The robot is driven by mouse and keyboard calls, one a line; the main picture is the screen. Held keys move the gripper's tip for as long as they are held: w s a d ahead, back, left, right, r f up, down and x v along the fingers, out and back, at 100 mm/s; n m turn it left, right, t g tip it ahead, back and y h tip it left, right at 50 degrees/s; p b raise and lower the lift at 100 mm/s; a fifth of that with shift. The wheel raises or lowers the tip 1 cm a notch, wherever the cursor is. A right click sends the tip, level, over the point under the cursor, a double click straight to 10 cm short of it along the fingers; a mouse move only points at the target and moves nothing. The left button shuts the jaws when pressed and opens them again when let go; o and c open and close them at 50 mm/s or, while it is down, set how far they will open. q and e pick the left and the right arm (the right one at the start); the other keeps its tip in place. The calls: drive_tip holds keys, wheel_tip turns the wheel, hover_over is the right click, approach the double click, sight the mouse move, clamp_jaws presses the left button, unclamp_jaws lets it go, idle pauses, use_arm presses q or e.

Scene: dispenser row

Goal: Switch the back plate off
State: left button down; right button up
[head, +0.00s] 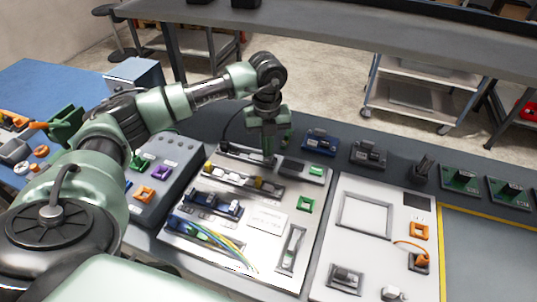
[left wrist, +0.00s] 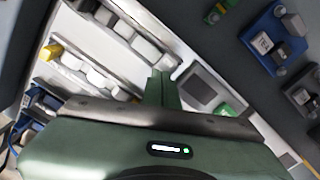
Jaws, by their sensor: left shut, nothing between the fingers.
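My left gripper (head: 269,159) points down over the back part of a white panel (head: 190,240). It is shut and empty. In the left wrist view its closed fingers (left wrist: 161,80) are beside the right end of the backmost plate (left wrist: 130,33), a strip with several white rocker-like pieces. That plate (head: 236,153) is partly hidden by the gripper in the head view. A second strip with white pieces and yellow ends (left wrist: 88,74) lies in front of it. I cannot tell whether the fingers touch the plate, or its switch state. My right gripper is out of view.
A dark display (head: 292,166) and a green piece (head: 316,170) sit right of the gripper. Blue devices (head: 320,143) stand behind the panel. Loose cables (head: 215,245) lie at the panel's front.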

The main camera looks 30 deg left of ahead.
sight(267, 161)
use_arm(q)
drive_tip(key=shift+r+p, duration=1.3)
drive_tip(key=shift+r, duration=1.05)
drive_tip(key=shift+f, duration=0.15)
